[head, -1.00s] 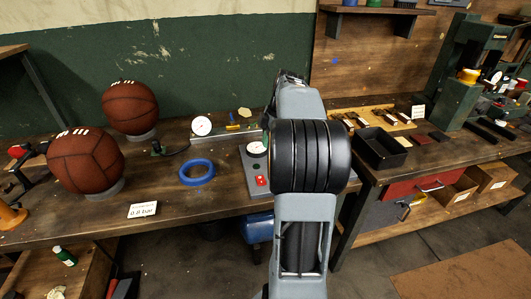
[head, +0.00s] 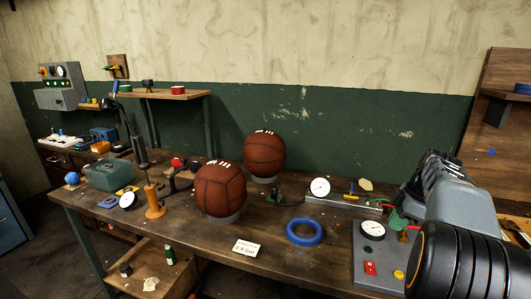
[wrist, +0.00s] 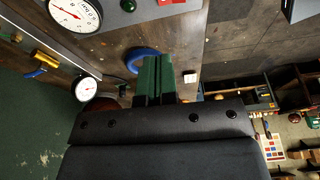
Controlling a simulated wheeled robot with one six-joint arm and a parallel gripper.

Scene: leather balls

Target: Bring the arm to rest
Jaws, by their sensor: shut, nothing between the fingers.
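My gripper (wrist: 156,80) shows in the wrist view as two green fingers side by side, shut with nothing between them. It points over the workbench, with a blue ring (wrist: 143,60) beyond it. In the head view my arm (head: 462,240) fills the right side, and its bulk hides most of the gripper. The arm is folded above the right end of the bench, near a grey gauge panel (head: 366,262) with a dial and a red switch.
Two brown leather balls (head: 220,190) (head: 264,155) sit on stands on the workbench (head: 285,262). A blue ring (head: 305,232), a dial fixture (head: 340,200), an orange hand pump (head: 154,202) and a teal bin (head: 107,175) are also there. A shelf (head: 170,95) stands behind.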

